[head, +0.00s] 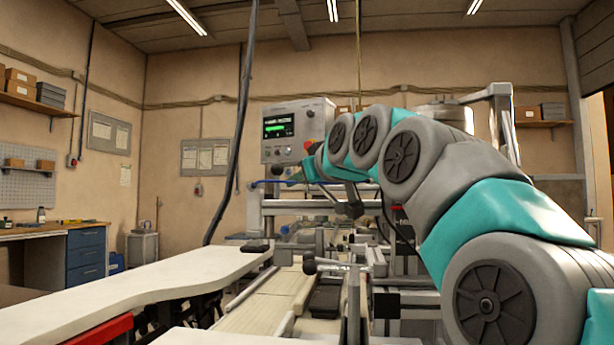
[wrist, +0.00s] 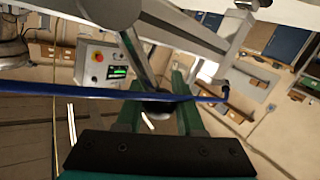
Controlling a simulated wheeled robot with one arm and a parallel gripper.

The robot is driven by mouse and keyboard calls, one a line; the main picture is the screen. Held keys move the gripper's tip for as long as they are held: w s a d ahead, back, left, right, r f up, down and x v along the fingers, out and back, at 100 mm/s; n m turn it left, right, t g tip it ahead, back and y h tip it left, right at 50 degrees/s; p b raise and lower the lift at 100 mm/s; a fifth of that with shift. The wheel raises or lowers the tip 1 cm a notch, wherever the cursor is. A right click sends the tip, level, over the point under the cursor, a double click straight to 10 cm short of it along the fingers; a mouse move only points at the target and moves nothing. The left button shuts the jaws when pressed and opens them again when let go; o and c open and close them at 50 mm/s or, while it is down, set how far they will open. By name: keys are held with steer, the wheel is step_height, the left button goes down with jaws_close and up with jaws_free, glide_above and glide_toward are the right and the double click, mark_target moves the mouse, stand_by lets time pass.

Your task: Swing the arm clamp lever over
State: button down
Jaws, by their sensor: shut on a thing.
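In the wrist view, my gripper (wrist: 158,98) has its two green fingers on either side of a grey bar with a dark rounded end. This bar looks like the clamp lever (wrist: 134,58), and my gripper is shut on it near that end. The exact contact is partly hidden by a blue strip (wrist: 70,89) crossing in front. The lever runs from my fingers to a grey round hub (wrist: 110,10) on the machine. In the head view, my arm arches from the right to the machine, and its end is small there, so the grip is unclear.
A control box (head: 295,128) with a green-lit screen stands behind the machine; it also shows upside down in the wrist view (wrist: 101,66). A white worktop (head: 150,285) lies at front left. Metal rails and dark knobs (head: 309,267) crowd the machine bed.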

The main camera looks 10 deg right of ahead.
steer(key=shift+a+f, duration=0.3)
steer(key=shift+f, duration=0.2)
stand_by(0.3)
steer(key=c, duration=0.5)
jaws_free()
steer(key=shift+r, duration=0.15)
